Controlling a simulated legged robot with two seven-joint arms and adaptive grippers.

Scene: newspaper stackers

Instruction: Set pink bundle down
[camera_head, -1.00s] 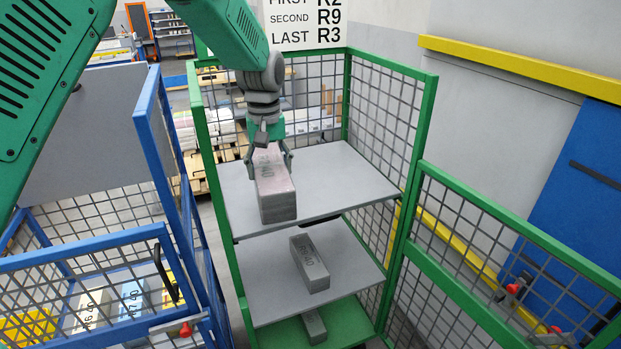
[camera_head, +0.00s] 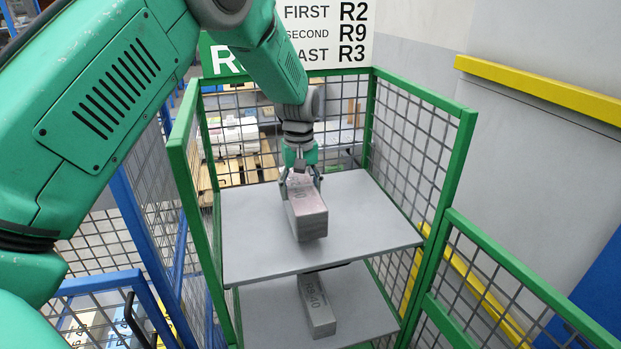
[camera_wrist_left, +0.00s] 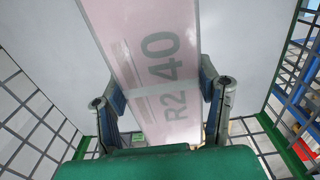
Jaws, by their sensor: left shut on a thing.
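The pink bundle (camera_head: 305,206) is a long pale pink-grey block. My left gripper (camera_head: 300,178) is shut on its far end, over the upper grey shelf (camera_head: 370,220) of the green cage. In the left wrist view the bundle (camera_wrist_left: 155,60), marked "R2" and "40", lies between the two fingers (camera_wrist_left: 163,95). Whether its underside touches the shelf, I cannot tell. My right gripper is in neither view.
A grey bundle (camera_head: 317,308) lies on the shelf below. The green cage's mesh side (camera_head: 415,140) stands to the right, and a blue-framed cage (camera_head: 100,285) to the left. A sign (camera_head: 325,35) hangs behind. The upper shelf is otherwise bare.

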